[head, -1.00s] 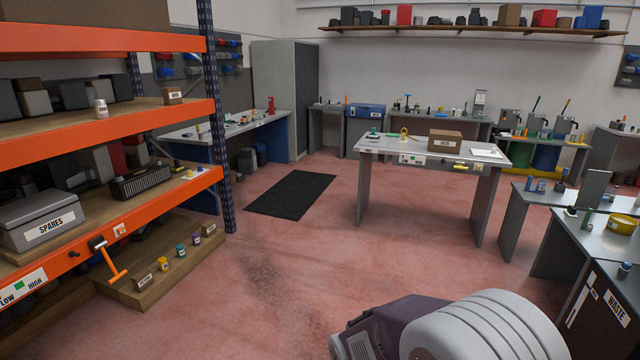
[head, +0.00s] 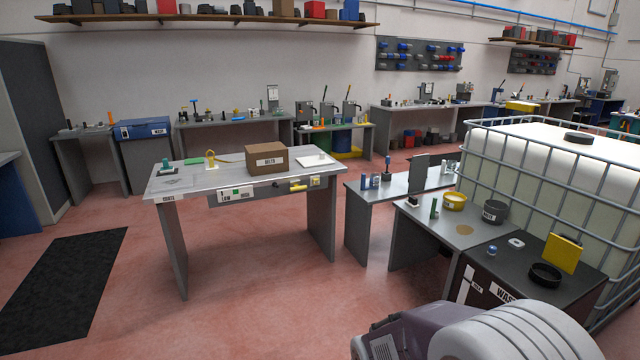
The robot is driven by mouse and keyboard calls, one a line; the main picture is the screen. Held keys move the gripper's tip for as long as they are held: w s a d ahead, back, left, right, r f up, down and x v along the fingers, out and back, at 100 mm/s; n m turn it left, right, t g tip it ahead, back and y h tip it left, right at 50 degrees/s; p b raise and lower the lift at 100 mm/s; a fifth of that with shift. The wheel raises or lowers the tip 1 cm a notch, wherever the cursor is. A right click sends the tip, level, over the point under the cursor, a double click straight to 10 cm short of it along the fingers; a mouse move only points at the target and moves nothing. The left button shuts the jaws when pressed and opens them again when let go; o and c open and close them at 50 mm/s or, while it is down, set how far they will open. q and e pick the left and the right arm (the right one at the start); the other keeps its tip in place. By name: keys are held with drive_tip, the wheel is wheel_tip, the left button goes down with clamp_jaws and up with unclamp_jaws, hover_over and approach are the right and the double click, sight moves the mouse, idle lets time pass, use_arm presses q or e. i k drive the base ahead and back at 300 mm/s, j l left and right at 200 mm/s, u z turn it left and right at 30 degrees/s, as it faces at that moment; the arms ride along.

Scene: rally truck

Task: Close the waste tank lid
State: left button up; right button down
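The waste tank (head: 492,291) is a dark box with a white WASTE label on its front, at the lower right. On its top is a round black ring (head: 545,274), which looks like the filler opening. A yellow square lid (head: 565,254) stands up, tilted, behind the ring, so the opening is uncovered. Neither of my grippers is in view. A purple and white part of my own body covers the bottom right and hides the lower part of the tank's front.
A grey bench (head: 425,228) with a yellow bowl (head: 455,201) and a dark pot (head: 495,211) adjoins the tank. A caged white container (head: 530,185) stands behind. A workbench with a cardboard box (head: 267,158) stands mid-floor. The red floor (head: 265,300) in front is clear.

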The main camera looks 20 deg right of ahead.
sight(565, 255)
drive_tip(key=i+l+z, duration=0.25)
drive_tip(key=i+z, duration=0.2)
drive_tip(key=i+l+z, duration=0.1)
drive_tip(key=i+z, duration=0.35)
drive_tip(key=i+j+z, duration=0.1)
drive_tip(key=i+z, duration=0.35)
drive_tip(key=i+j+z, duration=0.3)
drive_tip(key=i+z, duration=0.65)
drive_tip(key=i, duration=1.65)
